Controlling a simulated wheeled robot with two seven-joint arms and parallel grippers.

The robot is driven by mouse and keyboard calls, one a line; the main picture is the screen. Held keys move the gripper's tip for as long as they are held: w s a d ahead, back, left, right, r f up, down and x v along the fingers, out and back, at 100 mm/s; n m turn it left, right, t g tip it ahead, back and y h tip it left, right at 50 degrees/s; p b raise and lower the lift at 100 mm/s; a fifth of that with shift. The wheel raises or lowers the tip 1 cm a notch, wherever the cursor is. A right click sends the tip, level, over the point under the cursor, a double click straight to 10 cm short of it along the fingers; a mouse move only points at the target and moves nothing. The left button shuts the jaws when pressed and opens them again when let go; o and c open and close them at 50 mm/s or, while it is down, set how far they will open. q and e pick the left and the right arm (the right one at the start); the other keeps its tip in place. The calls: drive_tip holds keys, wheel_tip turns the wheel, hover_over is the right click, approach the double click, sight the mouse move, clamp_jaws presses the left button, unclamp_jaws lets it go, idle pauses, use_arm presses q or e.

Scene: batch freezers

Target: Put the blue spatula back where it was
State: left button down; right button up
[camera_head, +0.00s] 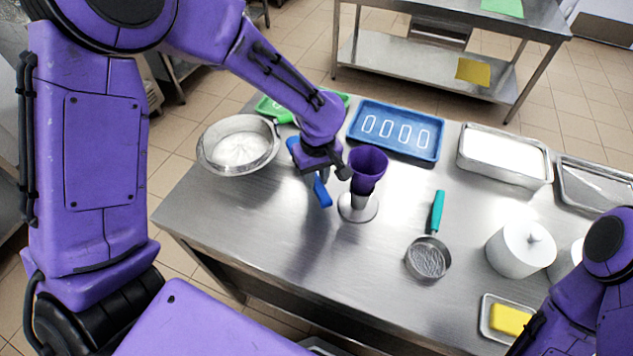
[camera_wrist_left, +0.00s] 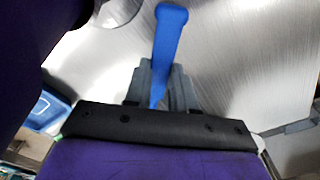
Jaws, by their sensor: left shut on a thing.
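My left gripper (camera_head: 325,172) is shut on the blue spatula (camera_head: 322,192), above the steel table, just left of a purple cup on a stand. Part of the spatula hangs below the fingers; another blue part shows at the gripper's left side. In the left wrist view the blue spatula (camera_wrist_left: 168,45) runs up from between the grey fingers (camera_wrist_left: 163,88). The steel bowl (camera_head: 237,164) with white contents stands to the left of the gripper. My right arm shows at the lower right; its gripper is out of the picture.
The purple cup (camera_head: 368,163) stands close to the gripper's right. A blue tray (camera_head: 435,150) and a green object (camera_head: 268,108) lie behind. A teal-handled scoop (camera_head: 438,212), white tub (camera_head: 520,250) and yellow block (camera_head: 509,320) are right. The table's (camera_head: 250,225) front left is clear.

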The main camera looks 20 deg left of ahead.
sight(317, 181)
use_arm(q)
drive_tip(key=f, duration=0.3)
drive_tip(key=shift+w+f, duration=0.25)
drive_tip(key=shift+s+r, duration=0.1)
drive_tip(key=shift+s, duration=0.1)
drive_tip(key=c, duration=0.9)
unclamp_jaws()
drive_tip(key=shift+f, duration=0.2)
drive_tip(key=shift+c, duration=0.2)
wheel_tip(317, 181, up, 12)
drive_tip(key=shift+d+r, duration=0.15)
drive_tip(key=shift+r, duration=0.1)
